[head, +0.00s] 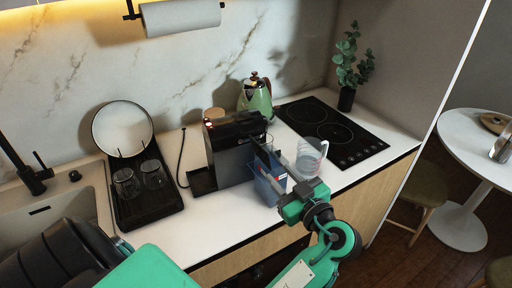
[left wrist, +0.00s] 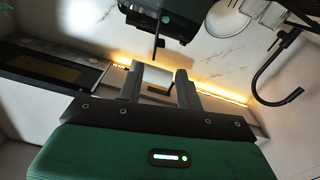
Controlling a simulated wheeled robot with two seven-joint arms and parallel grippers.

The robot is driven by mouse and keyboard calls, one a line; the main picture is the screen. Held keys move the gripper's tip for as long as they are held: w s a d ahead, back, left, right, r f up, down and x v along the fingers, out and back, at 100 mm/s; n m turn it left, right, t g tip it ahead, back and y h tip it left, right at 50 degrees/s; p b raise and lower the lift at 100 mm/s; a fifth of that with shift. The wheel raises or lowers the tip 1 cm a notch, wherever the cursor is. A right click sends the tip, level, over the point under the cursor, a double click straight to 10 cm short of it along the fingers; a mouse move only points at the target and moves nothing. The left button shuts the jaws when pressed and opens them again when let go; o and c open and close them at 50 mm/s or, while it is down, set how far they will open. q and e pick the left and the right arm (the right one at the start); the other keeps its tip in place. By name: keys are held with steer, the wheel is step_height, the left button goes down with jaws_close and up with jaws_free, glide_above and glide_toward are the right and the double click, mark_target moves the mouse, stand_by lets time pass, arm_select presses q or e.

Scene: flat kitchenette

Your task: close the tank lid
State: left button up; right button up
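The black coffee machine (head: 232,150) stands on the counter with a bluish see-through water tank (head: 268,187) at its right side. A thin dark piece at the top of the tank looks like its lid, but my gripper crowds it and I cannot tell its exact angle. My left gripper (head: 277,170) is at the tank's top right, pointing toward the machine. In the left wrist view, its two fingers (left wrist: 158,82) are apart with nothing clearly held between them. The machine (left wrist: 165,18) shows there at the top edge, upside down. My right gripper is not in view.
A clear jug (head: 311,157) stands close behind my gripper. A green kettle (head: 257,97) and black hob (head: 330,131) are farther back. A dark drying rack (head: 146,204) with glasses is at the left, beside the sink. The counter's front edge is close.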

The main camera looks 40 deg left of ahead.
mark_target(258, 151)
arm_select(q)
steer(key=p+x, duration=0.5)
steer(key=x, duration=0.6)
steer(key=shift+a+r, duration=0.1)
steer(key=shift+a, duration=0.15)
steer(key=shift+w+a, duration=0.25)
steer(key=shift+a, duration=0.35)
jaws_close()
